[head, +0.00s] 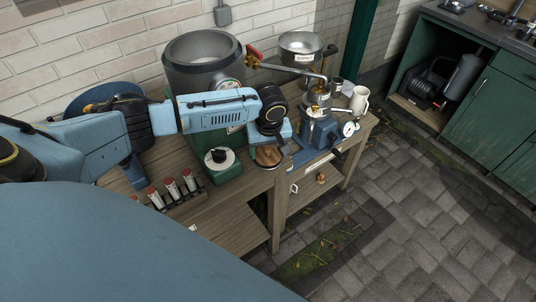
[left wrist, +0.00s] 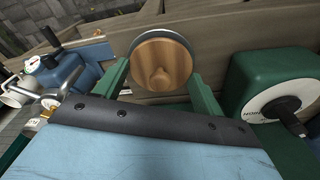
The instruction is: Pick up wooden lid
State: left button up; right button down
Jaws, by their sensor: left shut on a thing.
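The wooden lid (head: 267,156) is a round, light-brown disc with a darker rim, near the edge of the wooden bench in the head view. In the left wrist view the lid (left wrist: 150,54) faces me, with its round knob in the middle. My left gripper (left wrist: 158,84) has its two green fingers on either side of the lid and is shut on it. In the head view the left gripper (head: 271,146) is mostly hidden under its wrist. Whether the lid touches the bench I cannot tell. My right gripper is not in view.
A green box with a white dial (head: 220,162) stands just left of the lid. A large grey vessel (head: 200,77) stands behind. A blue device with a gauge (head: 320,133) and a white mug (head: 359,100) are to the right. Red-capped tubes (head: 171,188) stand at left.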

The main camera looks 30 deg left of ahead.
aim_at(268, 148)
pick_arm(q)
jog(key=shift+c, duration=0.2)
notch_tip(268, 148, up, 10)
jog(key=shift+r+p, duration=0.1)
jog(key=shift+p, duration=0.5)
